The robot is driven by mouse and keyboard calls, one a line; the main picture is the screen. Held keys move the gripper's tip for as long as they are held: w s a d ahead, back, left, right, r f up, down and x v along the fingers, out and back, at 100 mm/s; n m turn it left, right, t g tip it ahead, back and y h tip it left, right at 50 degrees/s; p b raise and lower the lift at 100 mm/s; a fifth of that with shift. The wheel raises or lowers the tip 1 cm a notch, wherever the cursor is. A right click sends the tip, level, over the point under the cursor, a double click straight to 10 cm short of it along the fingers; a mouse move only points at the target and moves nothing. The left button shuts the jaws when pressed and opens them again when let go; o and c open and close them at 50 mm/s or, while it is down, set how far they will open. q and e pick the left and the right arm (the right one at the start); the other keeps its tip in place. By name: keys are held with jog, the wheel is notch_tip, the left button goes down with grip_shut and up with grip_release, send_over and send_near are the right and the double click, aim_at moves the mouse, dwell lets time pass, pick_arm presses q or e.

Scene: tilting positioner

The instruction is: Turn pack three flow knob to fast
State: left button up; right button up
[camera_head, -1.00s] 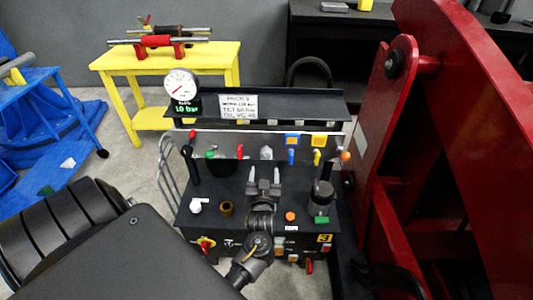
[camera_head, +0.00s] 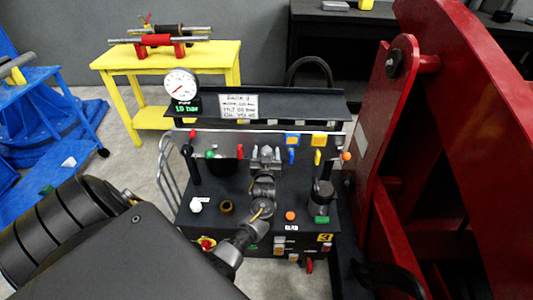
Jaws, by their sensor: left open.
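Pack three is the black hydraulic unit (camera_head: 215,178) in the middle, with a sign (camera_head: 238,106) reading pack 3 and a yellow 3 plate (camera_head: 325,238). A small grey knob, which I take for the flow knob, is on its upright panel between a red lever (camera_head: 240,152) and a blue lever (camera_head: 291,156). My left gripper (camera_head: 266,153) is open at that knob, its fingers on either side and largely hiding it. I cannot tell whether they touch it. The knob's scale marks are not legible. My right gripper is not in view.
A pressure gauge (camera_head: 181,84) stands at the pack's upper left, above a green 10 bar readout. A green knob (camera_head: 210,154) and yellow lever (camera_head: 317,157) share the panel. A large red frame (camera_head: 470,90) fills the right. A yellow table (camera_head: 205,70) stands behind left.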

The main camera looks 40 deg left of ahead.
pick_arm(q)
jog(key=shift+c, duration=0.4)
jog(key=c, duration=0.9)
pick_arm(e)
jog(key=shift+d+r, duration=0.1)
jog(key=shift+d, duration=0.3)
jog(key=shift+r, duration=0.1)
